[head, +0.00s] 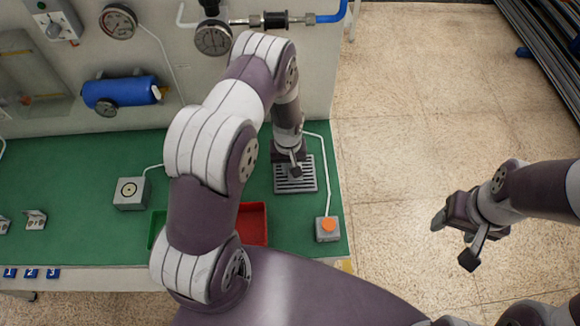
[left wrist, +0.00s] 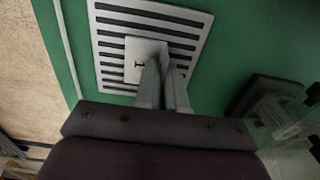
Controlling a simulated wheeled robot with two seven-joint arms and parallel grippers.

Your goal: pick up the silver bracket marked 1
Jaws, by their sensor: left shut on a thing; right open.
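A silver bracket (left wrist: 133,68) with a small dark mark shows in the left wrist view, at the slotted plate. The mark is too small to read. My left gripper (left wrist: 165,88) is shut on the bracket; its fingers close on the bracket's upright part. In the head view my left gripper (head: 292,168) is over the slotted metal plate (head: 306,187), and the bracket is mostly hidden there. Two other silver brackets stand at the far left of the green bench, one (head: 36,219) clear and one cut by the picture edge. My right gripper (head: 452,236) is open and empty above the floor.
A red bin (head: 254,222) and a green bin (head: 156,228) are partly behind my left arm. A grey box (head: 131,193) and blue number tags (head: 31,272) are left. Gauges hang on the back wall.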

